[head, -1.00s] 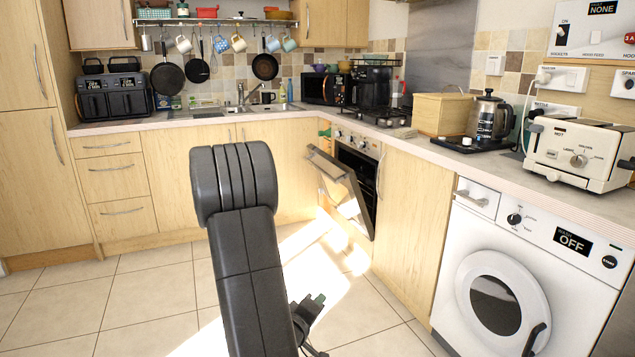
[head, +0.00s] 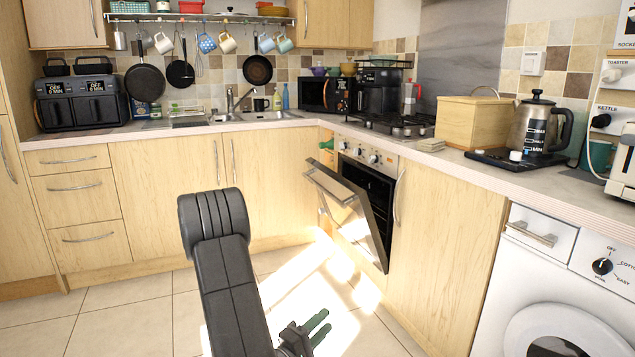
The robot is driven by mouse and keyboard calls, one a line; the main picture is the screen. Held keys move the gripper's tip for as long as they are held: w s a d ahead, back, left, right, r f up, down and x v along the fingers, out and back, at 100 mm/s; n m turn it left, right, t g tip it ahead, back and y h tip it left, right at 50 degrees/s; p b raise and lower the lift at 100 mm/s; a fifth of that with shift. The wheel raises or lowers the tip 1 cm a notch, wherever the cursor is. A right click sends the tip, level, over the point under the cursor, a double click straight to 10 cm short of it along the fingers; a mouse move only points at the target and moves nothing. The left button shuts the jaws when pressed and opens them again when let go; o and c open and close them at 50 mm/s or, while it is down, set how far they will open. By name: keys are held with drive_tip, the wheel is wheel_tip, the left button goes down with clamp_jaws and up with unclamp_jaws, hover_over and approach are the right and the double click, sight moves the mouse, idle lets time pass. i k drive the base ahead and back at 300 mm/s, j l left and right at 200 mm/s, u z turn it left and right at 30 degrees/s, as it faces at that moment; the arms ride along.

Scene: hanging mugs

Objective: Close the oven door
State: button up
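The oven (head: 370,172) is built into the cabinets right of the middle, below the hob. Its door (head: 346,213) is partly open, hinged at the bottom and tilted out into the room, with a handle (head: 330,181) along its top edge. The dark oven inside shows behind the door. My gripper (head: 318,328) is low at the bottom of the view, beside my arm, with dark greenish fingers pointing to the right. It is in front of and below the door, apart from it. The fingers appear spread with a gap and nothing between them.
A washing machine (head: 545,290) stands at the right. Wooden cabinet doors flank the oven. A kettle (head: 537,125), a wooden bread box (head: 472,122) and a toaster (head: 622,168) stand on the worktop. The tiled floor (head: 140,312) in front is clear.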

sight(356, 224)
drive_tip(key=i+j, duration=0.1)
drive_tip(key=i, duration=1.2)
drive_tip(key=i+j, duration=0.1)
drive_tip(key=i, duration=1.2)
